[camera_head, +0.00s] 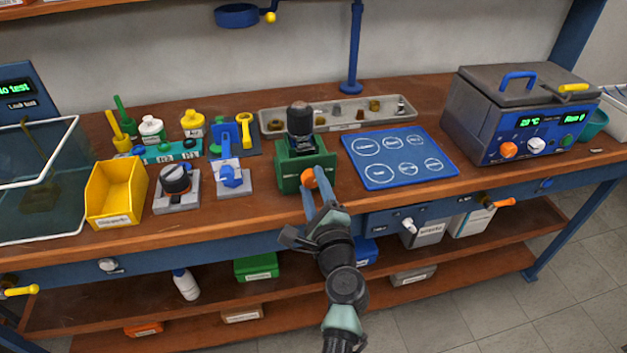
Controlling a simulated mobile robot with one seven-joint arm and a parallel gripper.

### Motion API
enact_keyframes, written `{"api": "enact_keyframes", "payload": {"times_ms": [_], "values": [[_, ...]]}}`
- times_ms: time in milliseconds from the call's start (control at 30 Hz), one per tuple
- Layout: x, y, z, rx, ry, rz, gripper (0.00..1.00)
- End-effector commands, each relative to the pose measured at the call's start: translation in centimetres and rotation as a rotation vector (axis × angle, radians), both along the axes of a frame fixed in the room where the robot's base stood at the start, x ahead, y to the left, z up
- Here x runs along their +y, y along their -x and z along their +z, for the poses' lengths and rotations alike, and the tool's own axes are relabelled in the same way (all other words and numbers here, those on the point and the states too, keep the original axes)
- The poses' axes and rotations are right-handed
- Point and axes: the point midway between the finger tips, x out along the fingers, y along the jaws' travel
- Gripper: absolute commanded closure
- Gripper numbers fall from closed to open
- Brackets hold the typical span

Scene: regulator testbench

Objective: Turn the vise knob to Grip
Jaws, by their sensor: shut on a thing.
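The green vise (290,176) stands near the front edge of the bench, in the middle of the view. A dark cylindrical part (300,118) stands upright in its top. The orange vise knob (308,179) is on the front of the vise, to the right. My gripper (310,187) reaches up from the front, its blue fingers shut on the orange knob. The fingers hide part of the knob, and I cannot read its setting or any label from here.
A blue mat (398,184) with white circles lies right of the vise, and a grey parts tray (268,126) lies behind. A yellow bin (89,202) and small fixtures stand left. A grey heated unit (462,107) stands at the right. Drawer handles project below the bench edge.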

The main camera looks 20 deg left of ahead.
Motion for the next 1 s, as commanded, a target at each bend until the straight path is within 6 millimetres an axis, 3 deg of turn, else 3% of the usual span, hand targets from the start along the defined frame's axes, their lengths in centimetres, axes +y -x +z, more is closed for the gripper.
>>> {"api": "enact_keyframes", "payload": {"times_ms": [600, 1000], "values": [[-0.01, 0.03, 0.08, 0.318, -0.466, -0.001, 1.0], [-0.05, 0.02, -0.08, 0.438, -0.642, -0.001, 1.0]]}}
